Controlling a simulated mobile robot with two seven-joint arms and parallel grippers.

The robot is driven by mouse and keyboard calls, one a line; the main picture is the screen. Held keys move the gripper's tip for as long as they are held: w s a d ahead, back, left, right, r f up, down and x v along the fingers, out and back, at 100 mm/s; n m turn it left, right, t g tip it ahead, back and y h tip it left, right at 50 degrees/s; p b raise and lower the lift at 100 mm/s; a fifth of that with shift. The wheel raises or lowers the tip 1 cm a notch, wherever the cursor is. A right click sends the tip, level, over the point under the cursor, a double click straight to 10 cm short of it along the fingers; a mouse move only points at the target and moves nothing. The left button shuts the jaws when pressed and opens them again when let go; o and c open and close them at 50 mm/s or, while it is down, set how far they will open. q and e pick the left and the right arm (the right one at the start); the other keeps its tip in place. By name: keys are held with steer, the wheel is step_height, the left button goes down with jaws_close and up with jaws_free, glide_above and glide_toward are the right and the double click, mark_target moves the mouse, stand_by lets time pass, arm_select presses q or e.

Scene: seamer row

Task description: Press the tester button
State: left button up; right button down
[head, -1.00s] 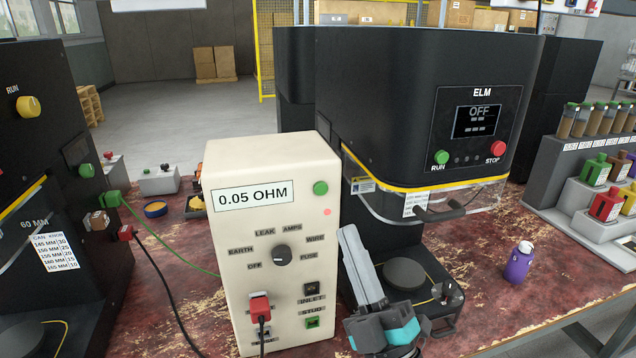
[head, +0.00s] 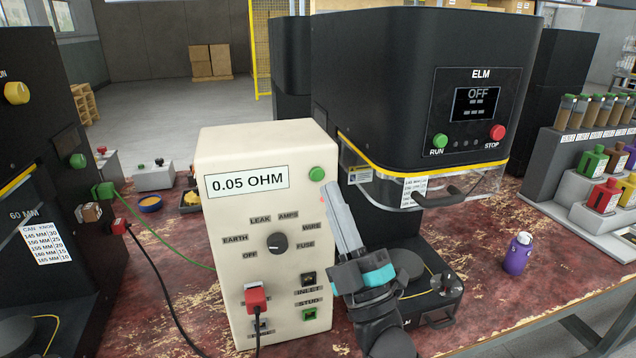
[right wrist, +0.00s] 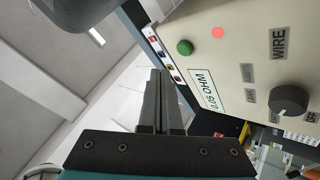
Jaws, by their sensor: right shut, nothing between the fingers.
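The tester (head: 215,215) is a cream box in the middle of the head view, with a label reading 0.05 OHM. Its round green button (head: 317,174) is at the upper right of the front face, above a small lit red lamp. The button also shows in the right wrist view (right wrist: 185,47). My right gripper (head: 331,187) is shut and empty. In the head view its fingertips appear just below and right of the button; a gap shows between fingers and button in the wrist view. My left gripper is not in view.
The black ELM machine (head: 400,100) stands close to the right of the tester, with a clear guard and handle. A red plug (head: 256,299) with a black lead sits low on the tester. A green lead runs left. A purple bottle (head: 517,254) stands at right.

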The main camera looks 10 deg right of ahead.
mark_target(317, 174)
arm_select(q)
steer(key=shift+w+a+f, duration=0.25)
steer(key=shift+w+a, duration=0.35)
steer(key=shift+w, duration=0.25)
arm_select(e)
steer(key=shift+w, duration=1.25)
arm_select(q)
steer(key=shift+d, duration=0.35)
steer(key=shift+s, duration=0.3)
arm_select(e)
steer(key=shift+w, duration=0.1)
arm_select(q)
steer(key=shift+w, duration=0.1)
arm_select(e)
steer(key=shift+w, duration=0.3)
